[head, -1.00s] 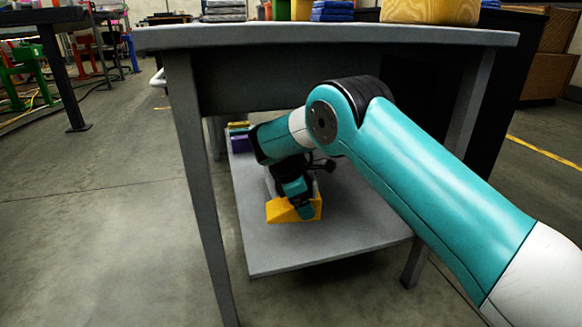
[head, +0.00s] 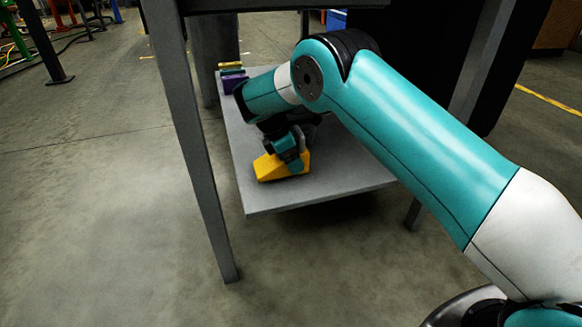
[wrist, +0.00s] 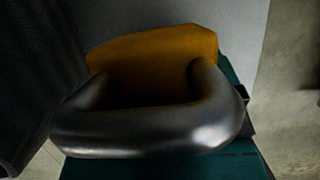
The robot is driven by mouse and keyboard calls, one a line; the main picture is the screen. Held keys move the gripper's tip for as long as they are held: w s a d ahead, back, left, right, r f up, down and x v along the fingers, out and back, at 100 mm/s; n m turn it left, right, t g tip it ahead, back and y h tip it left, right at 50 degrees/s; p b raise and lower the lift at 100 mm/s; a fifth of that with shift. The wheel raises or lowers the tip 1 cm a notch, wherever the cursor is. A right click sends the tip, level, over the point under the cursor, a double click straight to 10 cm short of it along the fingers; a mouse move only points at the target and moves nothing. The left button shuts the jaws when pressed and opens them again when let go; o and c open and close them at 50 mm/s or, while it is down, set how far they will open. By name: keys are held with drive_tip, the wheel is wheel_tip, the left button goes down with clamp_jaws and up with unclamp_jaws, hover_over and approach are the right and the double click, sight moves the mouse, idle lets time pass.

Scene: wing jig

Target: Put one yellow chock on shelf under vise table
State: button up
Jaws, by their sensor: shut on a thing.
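A yellow chock (head: 268,167) is at my gripper (head: 290,158), over the left front part of the grey shelf (head: 330,186) under the table. My gripper points down and is shut on the chock. In the wrist view the chock (wrist: 160,52) shows dark yellow behind the rounded metal handle-like part in front. The chock looks on or just above the shelf surface; I cannot tell if it touches. My arm reaches in under the table top from the right and hides the middle of the shelf.
A small stack of coloured blocks, purple (head: 233,84) at the bottom, sits at the shelf's back left corner. A grey table leg (head: 190,150) stands left of the shelf. The shelf's front right part is clear.

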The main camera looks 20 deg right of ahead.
sight(276, 157)
drive_tip(key=shift+f+b, duration=0.3)
drive_tip(key=shift+f, duration=0.5)
drive_tip(key=shift+r, duration=0.15)
drive_tip(key=o, duration=1.3)
drive_tip(key=shift+f, duration=0.2)
drive_tip(key=p+v, duration=1)
drive_tip(key=v, duration=0.1)
drive_tip(key=shift+r, duration=0.25)
drive_tip(key=shift+a+r, duration=0.25)
drive_tip(key=shift+r, duration=0.05)
